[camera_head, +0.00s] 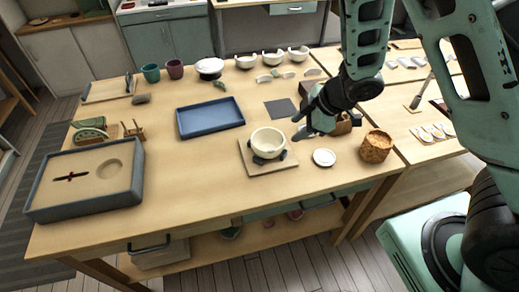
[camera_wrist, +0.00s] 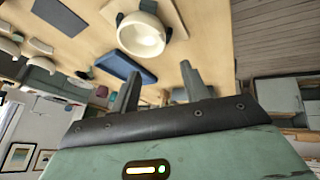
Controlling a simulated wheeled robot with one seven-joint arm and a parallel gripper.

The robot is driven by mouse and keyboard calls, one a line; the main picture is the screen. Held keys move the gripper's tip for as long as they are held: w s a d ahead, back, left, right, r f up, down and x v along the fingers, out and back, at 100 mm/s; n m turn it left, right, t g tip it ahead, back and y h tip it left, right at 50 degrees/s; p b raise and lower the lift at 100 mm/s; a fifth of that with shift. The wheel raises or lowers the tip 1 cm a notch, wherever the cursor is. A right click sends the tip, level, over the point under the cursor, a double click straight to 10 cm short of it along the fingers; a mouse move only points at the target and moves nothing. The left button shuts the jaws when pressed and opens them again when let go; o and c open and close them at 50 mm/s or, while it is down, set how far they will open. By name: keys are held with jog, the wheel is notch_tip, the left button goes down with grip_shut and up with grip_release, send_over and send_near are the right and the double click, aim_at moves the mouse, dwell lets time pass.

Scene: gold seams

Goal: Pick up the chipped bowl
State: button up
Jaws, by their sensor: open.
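A cream bowl (camera_head: 268,140) sits upright on a dark stand on a square wooden board (camera_head: 285,165) near the middle of the table. I take it as the chipped bowl, but no chip is clear at this size. It also shows in the wrist view (camera_wrist: 141,36), upper middle, beyond my fingertips. My gripper (camera_head: 303,124) is just right of the bowl in the head view, apart from it as far as I can tell. In the wrist view its two fingers (camera_wrist: 160,85) are spread, with nothing between them.
A blue tray (camera_head: 210,118) lies behind and left of the bowl. A small white dish (camera_head: 324,157) and a woven basket (camera_head: 376,147) stand to the right. A sand-filled tray (camera_head: 50,201) is at front left. Several white bowls (camera_head: 273,58) line the back. The front middle is clear.

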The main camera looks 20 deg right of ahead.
jog(key=p, duration=0.1)
send_near(269, 151)
jog(key=w+x, duration=0.1)
jog(key=x, duration=0.4)
jog(key=shift+s+f+p+x, duration=0.15)
jog(key=shift+p+x, duration=0.35)
jog(key=shift+x, duration=0.8)
jog(key=shift+s+f+p+x, duration=0.1)
jog(key=shift+s+p+x, duration=0.25)
jog(key=shift+x, duration=0.9)
jog(key=shift+w+d, duration=0.15)
jog(key=shift+w, duration=0.05)
grip_shut()
